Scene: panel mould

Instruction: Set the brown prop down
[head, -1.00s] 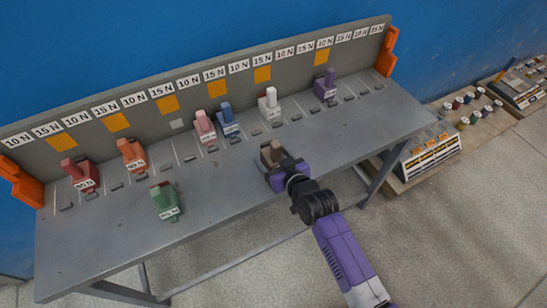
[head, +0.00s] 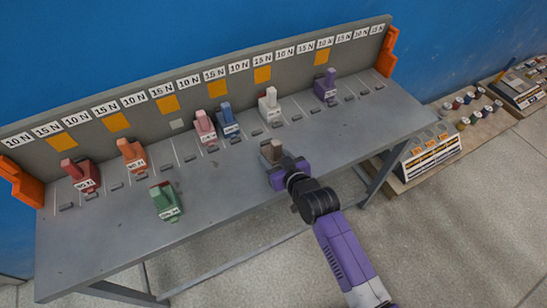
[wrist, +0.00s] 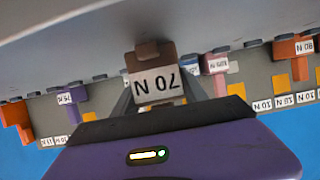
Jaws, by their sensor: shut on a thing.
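The brown prop (head: 271,152) is held at the tip of my gripper (head: 280,165), over the front part of the grey table. In the wrist view the brown prop (wrist: 151,55) sits between the fingers, its white "70 N" label upside down in that picture. My gripper (wrist: 155,98) is shut on it. The prop's underside is hidden in the head view, so I cannot tell whether it touches the table.
The grey table (head: 230,185) has clear room around the gripper. A green prop (head: 166,202) stands front left. Red (head: 80,174), orange (head: 131,155), pink (head: 205,126), blue (head: 227,121), white (head: 269,104) and purple (head: 326,88) props stand along the back.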

